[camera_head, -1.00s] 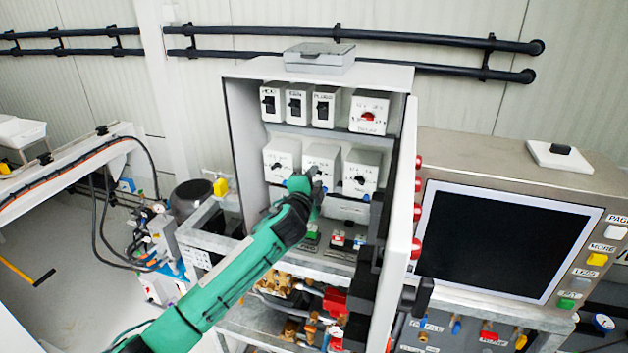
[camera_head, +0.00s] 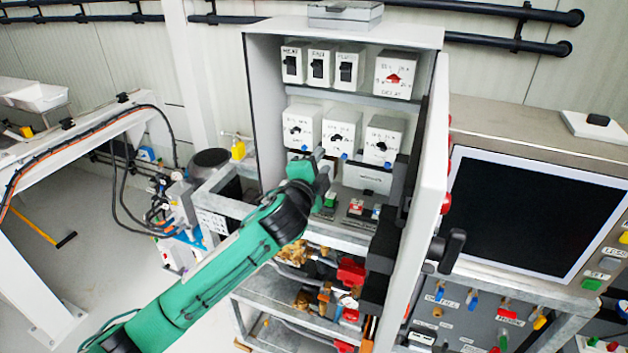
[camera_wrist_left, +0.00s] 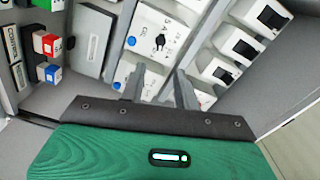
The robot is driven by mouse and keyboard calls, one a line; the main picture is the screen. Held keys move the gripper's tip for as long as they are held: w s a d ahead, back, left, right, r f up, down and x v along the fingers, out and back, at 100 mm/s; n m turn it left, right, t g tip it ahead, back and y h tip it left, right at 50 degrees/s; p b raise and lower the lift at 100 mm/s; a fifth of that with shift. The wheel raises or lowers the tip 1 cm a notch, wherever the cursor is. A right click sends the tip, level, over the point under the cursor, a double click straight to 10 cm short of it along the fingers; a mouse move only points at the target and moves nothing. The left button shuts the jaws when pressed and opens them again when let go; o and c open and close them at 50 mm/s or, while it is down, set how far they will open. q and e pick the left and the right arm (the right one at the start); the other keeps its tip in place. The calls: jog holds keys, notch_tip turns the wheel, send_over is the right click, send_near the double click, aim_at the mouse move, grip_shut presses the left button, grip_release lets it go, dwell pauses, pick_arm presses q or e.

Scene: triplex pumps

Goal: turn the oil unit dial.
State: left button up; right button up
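An open grey cabinet (camera_head: 262,95) holds a row of three white dial boxes with black knobs: left (camera_head: 302,128), middle (camera_head: 340,130) and right (camera_head: 382,140). Above them at the right is a white box with a red knob (camera_head: 393,79). I cannot read which one is the oil unit. My left gripper (camera_head: 322,163) is just below the middle box. In the left wrist view its two fingers (camera_wrist_left: 160,82) are apart and empty, in front of a white dial box with a black knob (camera_wrist_left: 160,40). My right gripper is not in view.
Three black switches (camera_head: 318,68) sit in the top row. The open cabinet door (camera_head: 432,160) stands close on the right, with a dark screen (camera_head: 530,215) beyond it. Red and green buttons (camera_head: 356,207) lie on the shelf below.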

pick_arm(q)
jog(key=shift+b+v, duration=0.5)
jog(key=shift+v, duration=1.55)
jog(key=shift+f, duration=0.1)
